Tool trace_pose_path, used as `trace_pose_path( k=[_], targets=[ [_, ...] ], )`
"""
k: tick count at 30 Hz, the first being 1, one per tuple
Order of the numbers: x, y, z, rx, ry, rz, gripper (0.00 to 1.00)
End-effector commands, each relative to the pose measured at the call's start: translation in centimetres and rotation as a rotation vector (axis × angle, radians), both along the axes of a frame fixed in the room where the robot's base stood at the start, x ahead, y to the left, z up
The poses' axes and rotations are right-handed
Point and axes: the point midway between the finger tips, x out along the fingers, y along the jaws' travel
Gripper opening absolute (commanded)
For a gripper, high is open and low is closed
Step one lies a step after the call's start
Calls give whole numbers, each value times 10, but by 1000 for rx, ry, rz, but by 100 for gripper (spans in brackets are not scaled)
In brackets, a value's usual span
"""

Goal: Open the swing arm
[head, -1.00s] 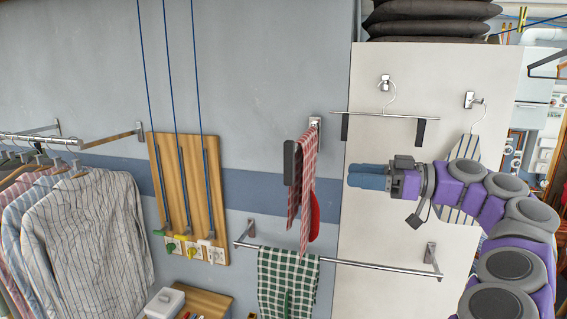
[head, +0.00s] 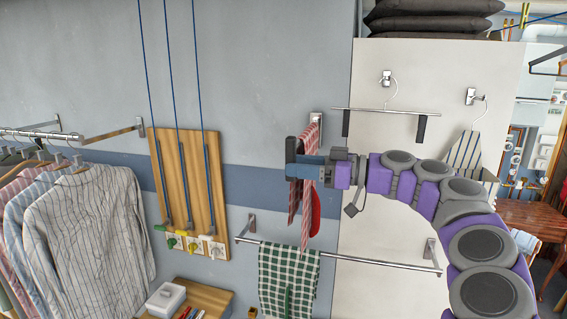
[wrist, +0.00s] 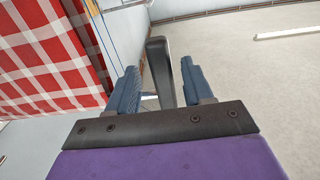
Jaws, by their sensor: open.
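The swing arm is fixed high on the wall by a metal bracket (head: 316,124) in the head view. Its dark grip end (head: 290,145) points toward me, and a red checked cloth (head: 308,222) hangs from it. My gripper (head: 296,169) is at the dark grip, its blue fingers overlapping it and the cloth. In the wrist view the dark grip (wrist: 158,65) stands between the two open fingers of my gripper (wrist: 160,78), with a gap visible on the right. The cloth (wrist: 50,60) hangs left of the left finger. Most of the arm's bar is hidden behind cloth and grip.
A towel rail (head: 370,265) with a green checked towel (head: 288,280) runs below. A hanger (head: 386,108) and a striped piece (head: 465,152) hang on the white panel to the right. Striped shirts (head: 85,235) and a wooden board (head: 188,190) are at left.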

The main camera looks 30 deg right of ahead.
Motion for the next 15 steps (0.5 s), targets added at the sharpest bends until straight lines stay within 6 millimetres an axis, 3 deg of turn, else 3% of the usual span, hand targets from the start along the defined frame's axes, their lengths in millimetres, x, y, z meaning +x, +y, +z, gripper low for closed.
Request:
trace_pose_path(
  k=[6, 15],
  targets=[
    [24, 21, 1, 0, 0, 1, 51],
    [33, 27, 0, 1, -1, -3, 51]
  ],
)
